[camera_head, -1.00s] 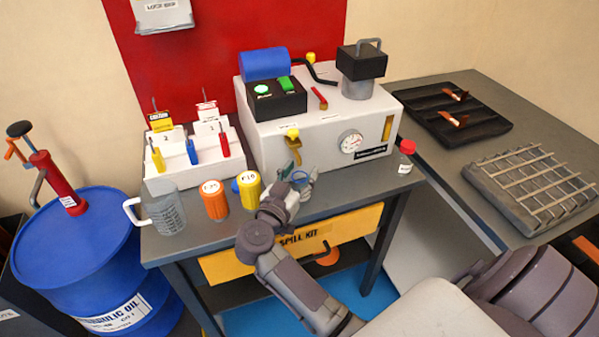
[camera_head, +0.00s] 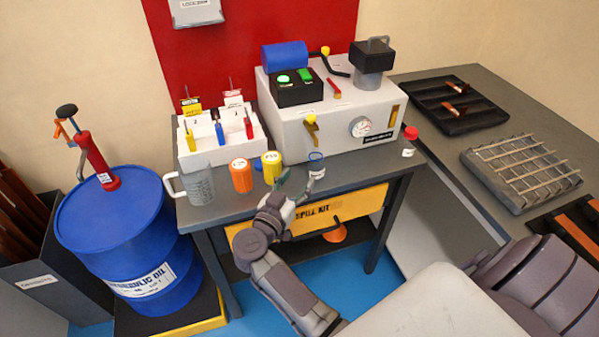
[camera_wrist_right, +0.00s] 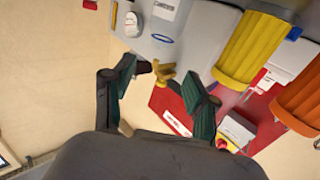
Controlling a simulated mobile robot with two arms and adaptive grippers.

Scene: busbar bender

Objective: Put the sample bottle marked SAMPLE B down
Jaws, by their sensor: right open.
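A small clear vessel with a blue ring at its top (camera_head: 317,166) stands upright on the grey bench top, near its front edge. Its label is too small to read. It also shows in the right wrist view, where its blue ring (camera_wrist_right: 162,39) is beyond the fingers. A red-capped clear bottle (camera_head: 409,143) stands at the bench's right end; its label is also unreadable. I cannot tell which is SAMPLE B. My right gripper (camera_head: 294,190) is open and empty, just in front of the blue-ringed vessel and apart from it. My left gripper is out of view.
A yellow can (camera_head: 272,167), an orange can (camera_head: 240,176) and a grey jug (camera_head: 199,186) stand left of the gripper. The white machine (camera_head: 335,130) with gauge and yellow valve is behind. A blue drum (camera_head: 115,235) stands left of the bench (camera_head: 225,208).

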